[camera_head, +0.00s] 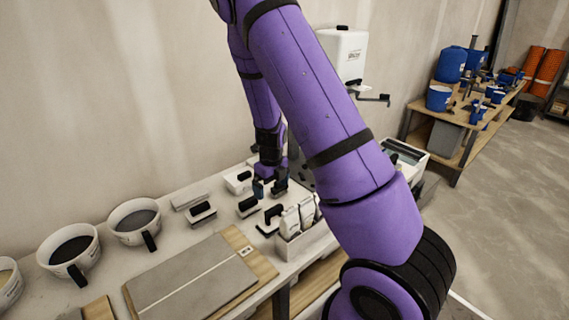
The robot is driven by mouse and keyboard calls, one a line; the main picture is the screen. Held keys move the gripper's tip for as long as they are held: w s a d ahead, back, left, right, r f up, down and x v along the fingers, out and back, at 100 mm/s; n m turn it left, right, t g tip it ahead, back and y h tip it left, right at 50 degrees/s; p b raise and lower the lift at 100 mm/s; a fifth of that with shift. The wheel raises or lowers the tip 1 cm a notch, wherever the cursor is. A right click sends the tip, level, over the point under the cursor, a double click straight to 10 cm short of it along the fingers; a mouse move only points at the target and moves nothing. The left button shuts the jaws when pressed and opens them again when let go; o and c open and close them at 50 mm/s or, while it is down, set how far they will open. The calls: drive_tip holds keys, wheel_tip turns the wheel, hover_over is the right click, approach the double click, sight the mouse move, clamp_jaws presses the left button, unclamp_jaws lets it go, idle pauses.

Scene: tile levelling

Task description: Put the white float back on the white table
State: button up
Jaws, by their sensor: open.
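The white table (112,266) runs along the wall at the lower left. Several pale tools with black handles lie on it: one (238,181) just left of my gripper, one (203,214) farther left, and others nearer the front. I cannot tell for sure which of them is the white float. My gripper (270,188) points down over the back right part of the table, its fingers apart. It looks empty, but what lies under and behind it is partly hidden by the fingers and my purple arm.
Buckets with dark handles (133,222) stand at the table's left. A grey tile on a wooden board (195,278) lies in front, and a white caddy with bottles (304,240) at the right. A white dispenser (344,55) hangs on the wall. A second bench (450,147) stands far right.

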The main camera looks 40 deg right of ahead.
drive_tip(key=s+a+r+n+t+y, duration=0.1)
drive_tip(key=s+a+r+n, duration=0.2)
drive_tip(key=r+n, duration=0.4)
drive_tip(key=s+a+r+n+t, duration=0.1)
drive_tip(key=s+a+r+n, duration=0.15)
drive_tip(key=r+n, duration=0.45)
drive_tip(key=s+a+r+n+y, duration=0.1)
drive_tip(key=s+a+r+n, duration=0.25)
drive_tip(key=r, duration=0.65)
drive_tip(key=s+a+r+n+t+h, duration=0.1)
drive_tip(key=s+r+n, duration=0.4)
drive_tip(key=s+n, duration=0.3)
drive_tip(key=s+a+r+n+t+h, duration=0.1)
drive_tip(key=s+a+r+n+t, duration=0.1)
drive_tip(key=s+r+n, duration=0.4)
drive_tip(key=s+n, duration=0.3)
drive_tip(key=shift+s+a+r, duration=0.15)
drive_tip(key=shift+s, duration=0.1)
